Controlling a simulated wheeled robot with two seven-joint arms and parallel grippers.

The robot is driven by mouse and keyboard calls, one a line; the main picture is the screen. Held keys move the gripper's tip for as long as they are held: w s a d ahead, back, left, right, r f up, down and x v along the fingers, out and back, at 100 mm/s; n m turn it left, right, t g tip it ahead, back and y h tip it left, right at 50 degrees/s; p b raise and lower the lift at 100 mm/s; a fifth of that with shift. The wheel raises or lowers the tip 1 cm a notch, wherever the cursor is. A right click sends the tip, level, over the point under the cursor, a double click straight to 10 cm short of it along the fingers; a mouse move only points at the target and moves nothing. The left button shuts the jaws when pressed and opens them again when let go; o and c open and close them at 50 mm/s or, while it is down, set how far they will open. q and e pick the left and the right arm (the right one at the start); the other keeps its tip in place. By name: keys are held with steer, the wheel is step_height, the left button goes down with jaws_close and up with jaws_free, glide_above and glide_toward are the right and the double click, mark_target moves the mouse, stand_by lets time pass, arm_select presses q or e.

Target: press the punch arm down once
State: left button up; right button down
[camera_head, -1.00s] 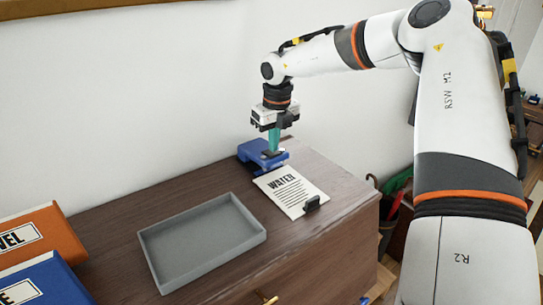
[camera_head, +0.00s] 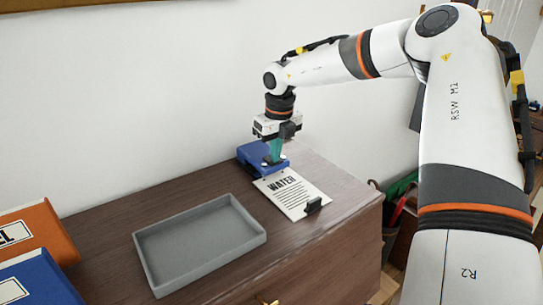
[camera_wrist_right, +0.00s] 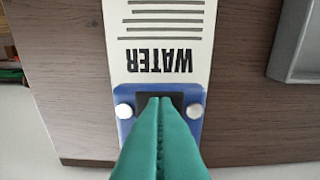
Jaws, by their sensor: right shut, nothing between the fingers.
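The blue hole punch (camera_head: 250,155) sits at the back of the wooden cabinet top. In the right wrist view, the blue punch (camera_wrist_right: 191,134) shows a silver round post at each side and a dark patch between them. My left gripper is not in view.
A grey empty tray (camera_head: 200,241) lies at the front left of the punch. A small black block (camera_head: 313,206) stands at the sheet's front end. Orange (camera_head: 37,232) and blue (camera_head: 42,284) boxes stand at the left. The wall is close behind the punch.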

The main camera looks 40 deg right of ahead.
steer(key=shift+s+a+r, duration=0.15)
steer(key=shift+s+r, duration=0.05)
steer(key=shift+s, duration=0.8)
steer(key=shift+s+r, duration=0.15)
steer(key=shift+s, duration=0.1)
steer(key=shift+w, duration=0.15)
steer(key=shift+r+b, duration=0.25)
steer(key=shift+b, duration=0.05)
step_height(320, 180, up, 11)
steer(key=s+b, duration=0.1)
steer(key=b, duration=0.1)
steer(key=shift+s+r, duration=0.2)
